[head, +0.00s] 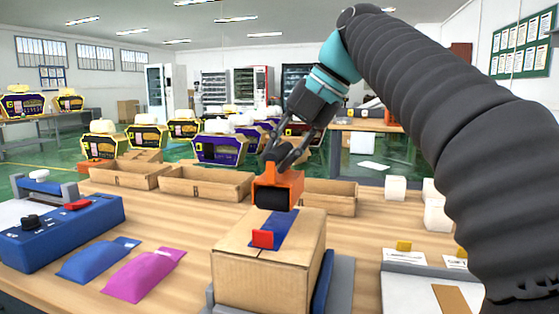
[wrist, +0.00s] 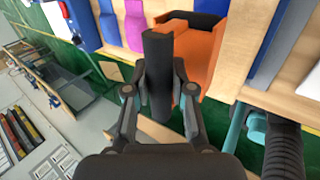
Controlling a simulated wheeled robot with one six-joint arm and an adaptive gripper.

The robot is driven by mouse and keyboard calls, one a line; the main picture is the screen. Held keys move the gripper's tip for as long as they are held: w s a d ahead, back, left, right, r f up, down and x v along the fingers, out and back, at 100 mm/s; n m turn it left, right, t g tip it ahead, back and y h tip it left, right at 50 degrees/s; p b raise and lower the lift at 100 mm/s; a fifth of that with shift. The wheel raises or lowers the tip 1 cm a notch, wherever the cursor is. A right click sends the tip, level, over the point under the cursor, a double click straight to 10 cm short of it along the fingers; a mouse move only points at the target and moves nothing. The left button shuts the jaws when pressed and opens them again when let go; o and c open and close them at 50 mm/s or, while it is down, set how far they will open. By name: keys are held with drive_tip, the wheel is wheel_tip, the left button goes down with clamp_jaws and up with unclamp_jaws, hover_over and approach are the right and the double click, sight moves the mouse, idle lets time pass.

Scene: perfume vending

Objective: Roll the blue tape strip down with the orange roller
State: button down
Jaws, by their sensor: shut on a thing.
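The orange roller (head: 291,184) has a black roll and is held just above the far part of the cardboard box top in the head view. The blue tape strip (head: 287,229) lies along the middle of the box top (head: 240,231). Its far part is hidden behind the roller, and whether the roll touches it I cannot tell. My gripper (head: 281,158) is shut on the roller's dark handle. In the wrist view my gripper (wrist: 158,92) has its fingers on both sides of that handle, with the orange roller frame (wrist: 200,52) beyond. A red tab (head: 262,238) sits at the strip's near end.
Blue and magenta pouches (head: 143,273) and a blue device (head: 65,235) are on the left. Open wooden trays (head: 205,184) stand behind. White blocks (head: 395,188) and cards (head: 405,257) are on the right.

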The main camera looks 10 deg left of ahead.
drive_tip(key=shift+r, duration=1.8)
